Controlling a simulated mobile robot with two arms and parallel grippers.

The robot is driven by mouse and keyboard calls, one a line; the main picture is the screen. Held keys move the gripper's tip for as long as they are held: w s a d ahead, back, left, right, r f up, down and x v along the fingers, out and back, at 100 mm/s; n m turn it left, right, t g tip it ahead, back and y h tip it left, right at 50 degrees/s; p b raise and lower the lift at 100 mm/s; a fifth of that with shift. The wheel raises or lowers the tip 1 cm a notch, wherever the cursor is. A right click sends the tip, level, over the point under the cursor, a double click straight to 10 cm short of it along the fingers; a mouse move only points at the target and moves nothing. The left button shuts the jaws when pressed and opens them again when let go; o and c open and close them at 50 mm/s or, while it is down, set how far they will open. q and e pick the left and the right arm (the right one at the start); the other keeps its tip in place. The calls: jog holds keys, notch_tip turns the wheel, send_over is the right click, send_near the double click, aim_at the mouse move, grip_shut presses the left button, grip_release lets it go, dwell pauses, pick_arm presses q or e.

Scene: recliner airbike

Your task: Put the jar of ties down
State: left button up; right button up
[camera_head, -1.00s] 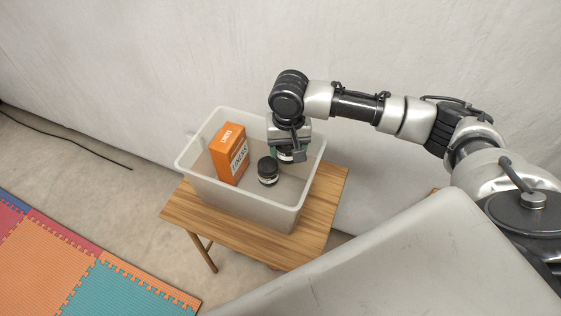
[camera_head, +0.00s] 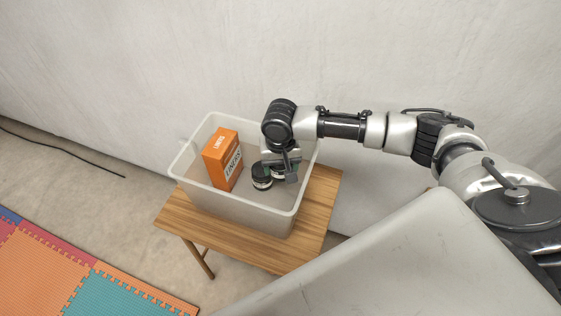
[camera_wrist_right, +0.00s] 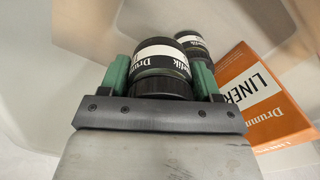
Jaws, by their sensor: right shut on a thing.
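The jar of ties (camera_wrist_right: 160,68) is dark with a white label band and a black lid. My right gripper (camera_wrist_right: 162,75) is shut on it, with a green finger on each side. In the head view the right gripper (camera_head: 284,172) is inside the translucent bin (camera_head: 245,207), and the held jar is mostly hidden behind it. I cannot tell whether the jar touches the bin floor. A second similar jar (camera_head: 261,176) stands in the bin just left of the gripper; it also shows in the right wrist view (camera_wrist_right: 192,44). My left gripper is not in view.
An orange liners box (camera_head: 222,160) stands in the bin's left part. The bin sits on a small wooden table (camera_head: 315,210) by the pale wall. A large grey surface (camera_head: 380,265) fills the lower right. Foam mats (camera_head: 60,270) lie on the floor at the lower left.

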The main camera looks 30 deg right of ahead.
jog(key=shift+f, duration=0.15)
jog(key=o, duration=1.1)
jog(key=shift+c, duration=0.2)
